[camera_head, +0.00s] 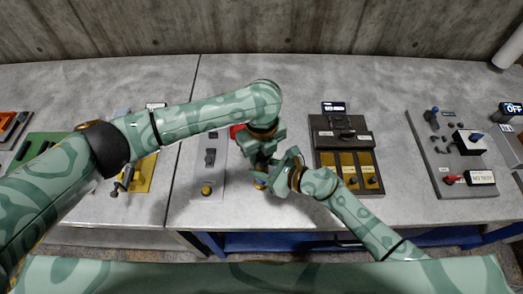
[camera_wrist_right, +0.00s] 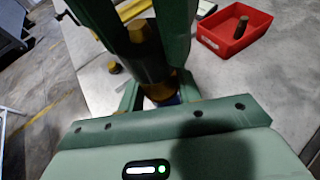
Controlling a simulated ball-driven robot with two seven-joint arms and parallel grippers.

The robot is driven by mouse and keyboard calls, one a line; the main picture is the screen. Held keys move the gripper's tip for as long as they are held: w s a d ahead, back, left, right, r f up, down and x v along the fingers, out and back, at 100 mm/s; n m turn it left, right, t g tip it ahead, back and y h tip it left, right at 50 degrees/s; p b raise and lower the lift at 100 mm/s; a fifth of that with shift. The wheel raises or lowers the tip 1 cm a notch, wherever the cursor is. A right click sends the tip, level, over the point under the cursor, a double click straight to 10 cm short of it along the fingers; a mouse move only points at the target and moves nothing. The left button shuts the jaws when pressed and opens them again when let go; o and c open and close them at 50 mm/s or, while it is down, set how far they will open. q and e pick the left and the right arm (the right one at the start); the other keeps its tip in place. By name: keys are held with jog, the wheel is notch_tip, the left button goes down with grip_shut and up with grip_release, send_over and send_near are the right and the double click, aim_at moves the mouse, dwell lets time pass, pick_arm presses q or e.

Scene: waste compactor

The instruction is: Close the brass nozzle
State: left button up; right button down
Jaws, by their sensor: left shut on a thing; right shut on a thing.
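The brass nozzle (camera_wrist_right: 160,90) is a gold-coloured piece with a dark cylindrical body (camera_wrist_right: 148,66) and a blue bit at its end. In the head view only a small gold and blue part of it (camera_head: 260,183) shows; the grippers hide the rest. My left gripper (camera_head: 262,158) comes from above and is shut on the nozzle's upper, dark part. My right gripper (camera_head: 272,178) comes from the right and is shut on its gold part. The two grippers are very close together. Whether the nozzle is open or closed I cannot tell.
A red tray (camera_wrist_right: 214,45) with a dark cylinder (camera_wrist_right: 241,27) in it is on the grey table (camera_head: 370,90). A grey switch panel (camera_head: 208,172) stands left of the grippers, a dark panel with yellow plates (camera_head: 342,133) right. A grey lever panel (camera_head: 447,160) is farther right.

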pick_arm(q)
jog(key=shift+f, duration=0.3)
jog(key=m, duration=0.3)
jog(key=shift+m, duration=0.4)
jog(key=m, duration=1.9)
jog(key=o, duration=1)
